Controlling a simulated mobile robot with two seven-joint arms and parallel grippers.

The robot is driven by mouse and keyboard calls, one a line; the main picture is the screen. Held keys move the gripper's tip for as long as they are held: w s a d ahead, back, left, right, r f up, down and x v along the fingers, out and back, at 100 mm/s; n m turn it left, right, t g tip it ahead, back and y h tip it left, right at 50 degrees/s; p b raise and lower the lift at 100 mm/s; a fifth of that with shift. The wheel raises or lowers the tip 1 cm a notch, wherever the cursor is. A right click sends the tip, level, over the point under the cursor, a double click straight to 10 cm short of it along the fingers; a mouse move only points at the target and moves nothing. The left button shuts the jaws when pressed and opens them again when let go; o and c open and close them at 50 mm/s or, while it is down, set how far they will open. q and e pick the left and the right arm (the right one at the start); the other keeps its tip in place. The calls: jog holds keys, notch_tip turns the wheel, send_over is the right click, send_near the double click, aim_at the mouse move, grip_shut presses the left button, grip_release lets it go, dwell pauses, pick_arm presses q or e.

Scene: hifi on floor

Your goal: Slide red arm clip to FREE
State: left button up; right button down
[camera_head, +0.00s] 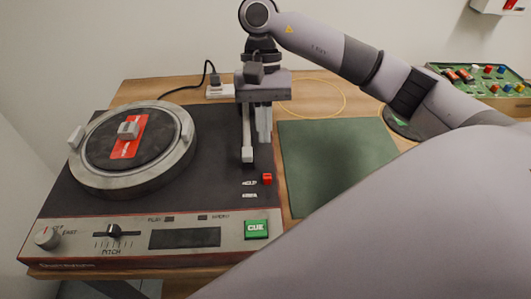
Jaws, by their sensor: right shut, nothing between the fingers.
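The red arm clip (267,179) is a small red block on the right side of the turntable deck (215,180). Two small pale labels lie just left of it, too small to read. My right gripper (264,138) points down above the deck, farther back than the clip and apart from it in the picture. Its fingers are shut and empty. The pale tonearm (247,152) runs just left of the fingers; I cannot tell whether they touch it. My left gripper is out of view.
The platter (82,170) carries a red-labelled record with a grey piece on top. A green CUE button (256,229) is at the deck's front right. A green mat (330,150) lies right of the deck. My arm covers the lower right.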

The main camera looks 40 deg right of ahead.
aim_at(267, 179)
jog(key=shift+x, duration=0.9)
jog(key=s+a, duration=0.1)
jog(key=s+p, duration=0.1)
jog(key=s, duration=0.1)
jog(key=shift+a+r, duration=0.1)
jog(key=shift+a, duration=0.3)
jog(key=shift+s+a, duration=0.15)
jog(key=shift+s, duration=0.1)
